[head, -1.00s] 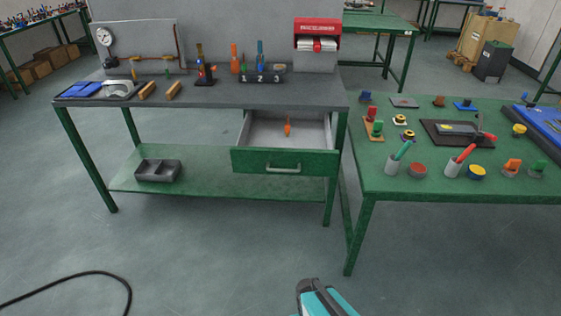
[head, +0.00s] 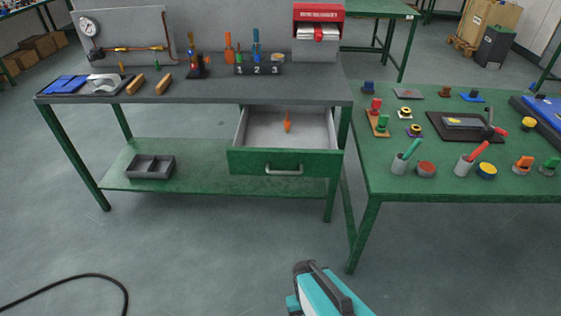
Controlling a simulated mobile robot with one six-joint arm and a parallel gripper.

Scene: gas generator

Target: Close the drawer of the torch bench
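The torch bench (head: 130,96) has a dark top and green legs, and stands at the left and middle of the head view. Its green-fronted drawer (head: 250,162) is pulled out under the right half of the top. The drawer has a pale metal handle (head: 284,172) on its front. A small orange object (head: 287,123) lies inside the drawer. A teal and dark part of my own body shows at the bottom edge, well in front of the drawer. My gripper's fingers cannot be made out in this view.
A green table (head: 450,180) with pens, buttons and small parts stands close to the right of the bench. A grey divided tray (head: 150,166) sits on the lower shelf. A black cable (head: 80,276) lies on the floor at lower left. The floor before the drawer is clear.

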